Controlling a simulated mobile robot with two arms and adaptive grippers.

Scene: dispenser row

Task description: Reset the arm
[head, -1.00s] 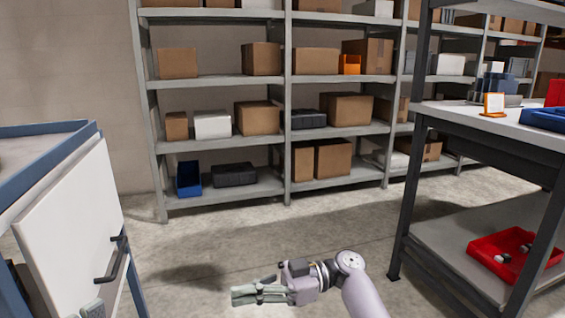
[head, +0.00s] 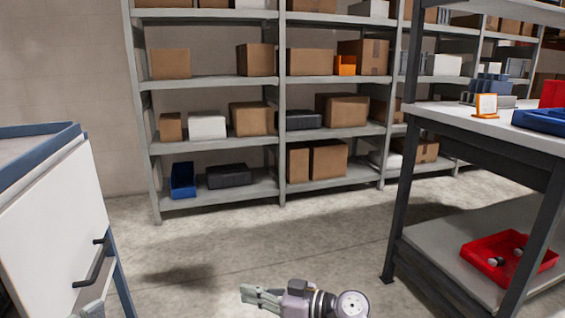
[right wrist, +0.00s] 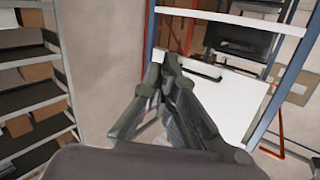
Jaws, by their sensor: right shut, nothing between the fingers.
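My right gripper (head: 246,293) shows at the bottom middle of the head view, low over the floor, with its fingers pointing left. The fingers are shut and empty. In the right wrist view its dark fingers (right wrist: 163,62) come together in front of a white panel, touching nothing that I can see.
A white panel (head: 48,225) on a blue frame with a dark handle (head: 90,268) stands at left. A shelf rack (head: 215,203) with cartons and bins stands at the back. A workbench (head: 478,124) with a red tray (head: 485,263) on its lower shelf is at right. Floor between is clear.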

